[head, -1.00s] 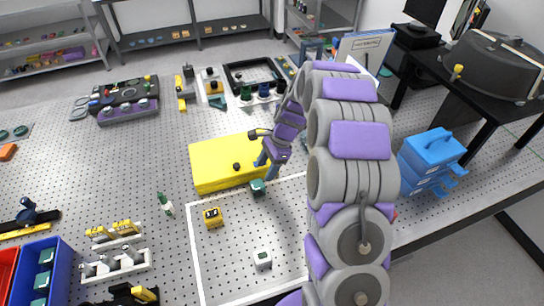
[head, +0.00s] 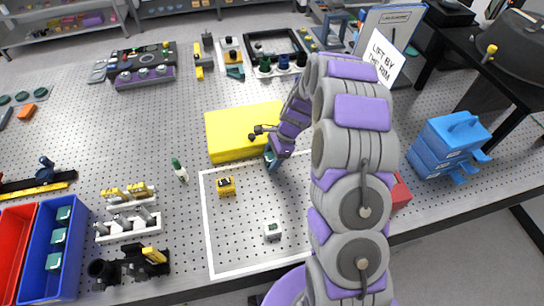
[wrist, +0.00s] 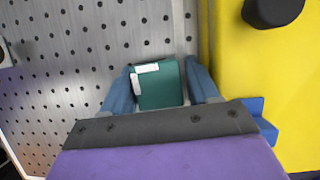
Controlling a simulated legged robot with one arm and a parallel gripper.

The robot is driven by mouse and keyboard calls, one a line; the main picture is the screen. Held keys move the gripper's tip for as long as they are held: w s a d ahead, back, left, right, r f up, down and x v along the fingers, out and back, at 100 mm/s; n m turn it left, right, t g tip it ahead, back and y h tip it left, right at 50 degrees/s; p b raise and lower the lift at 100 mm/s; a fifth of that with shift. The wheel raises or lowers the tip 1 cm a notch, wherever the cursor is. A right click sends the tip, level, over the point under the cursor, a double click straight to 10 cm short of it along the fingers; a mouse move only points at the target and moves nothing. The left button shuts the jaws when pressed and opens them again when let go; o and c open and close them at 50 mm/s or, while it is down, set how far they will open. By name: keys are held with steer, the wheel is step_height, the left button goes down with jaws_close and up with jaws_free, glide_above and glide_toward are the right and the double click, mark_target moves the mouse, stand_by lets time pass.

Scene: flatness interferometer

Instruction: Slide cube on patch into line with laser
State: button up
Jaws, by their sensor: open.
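A dark green cube (wrist: 160,84) with white marks on its top stands on the perforated table in the wrist view, beside the yellow block (wrist: 240,80). My gripper (wrist: 160,76) is open, with one blue finger on each side of the cube and little room between them. In the head view my gripper (head: 272,158) is low at the front right of the yellow block (head: 235,130), and the cube is mostly hidden there. A white-outlined area (head: 206,225) lies in front, holding a yellow cube (head: 226,186) and a white cube (head: 273,231). I see no laser beam.
A blue bin (head: 36,282) with several green-topped pieces and a red bin (head: 12,245) stand at the left. Blue drawers (head: 450,145) stand right. The outlined area has free room.

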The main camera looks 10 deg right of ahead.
steer(key=c, duration=0.9)
steer(key=shift+s, duration=0.15)
